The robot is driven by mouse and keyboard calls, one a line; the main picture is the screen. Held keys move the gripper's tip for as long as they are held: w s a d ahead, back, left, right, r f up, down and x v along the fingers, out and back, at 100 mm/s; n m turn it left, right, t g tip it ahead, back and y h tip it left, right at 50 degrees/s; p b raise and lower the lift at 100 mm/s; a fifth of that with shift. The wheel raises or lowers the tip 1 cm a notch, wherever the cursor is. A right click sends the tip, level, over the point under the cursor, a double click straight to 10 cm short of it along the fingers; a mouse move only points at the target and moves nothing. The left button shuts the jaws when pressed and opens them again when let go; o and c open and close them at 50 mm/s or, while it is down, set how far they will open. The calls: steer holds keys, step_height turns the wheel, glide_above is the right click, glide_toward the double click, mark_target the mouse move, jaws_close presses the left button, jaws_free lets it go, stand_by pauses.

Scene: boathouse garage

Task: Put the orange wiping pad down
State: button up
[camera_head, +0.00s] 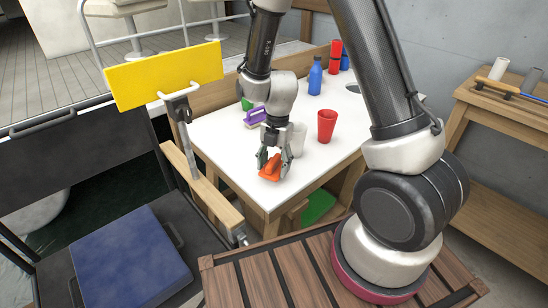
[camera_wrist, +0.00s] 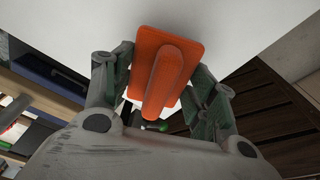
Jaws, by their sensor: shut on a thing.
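The orange wiping pad (camera_head: 270,168) is between the fingers of my gripper (camera_head: 273,160), over the near end of the white tabletop (camera_head: 235,150). In the wrist view the orange wiping pad (camera_wrist: 150,75) shows its flat plate and raised handle, with the fingers of my gripper (camera_wrist: 160,90) shut on it from both sides. White tabletop shows beyond it at the top of that view. The head view does not show clearly whether the pad touches the table or is held just above it.
A white cup (camera_head: 298,138) stands right behind my gripper, with a red cup (camera_head: 327,126) to its right. A purple-handled pad (camera_head: 255,117) lies behind left. Blue bottles, one here (camera_head: 315,76), stand farther back. A yellow board (camera_head: 165,75) rises at the left edge.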

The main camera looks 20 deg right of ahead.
steer(key=shift+f, duration=0.4)
steer(key=shift+f, duration=0.75)
steer(key=shift+f, duration=0.2)
steer(key=o, duration=1.1)
steer(key=shift+o, duration=0.2)
steer(key=r, duration=0.8)
steer(key=w+d+r, duration=0.1)
steer(key=r, duration=0.3)
steer(key=shift+d, duration=0.1)
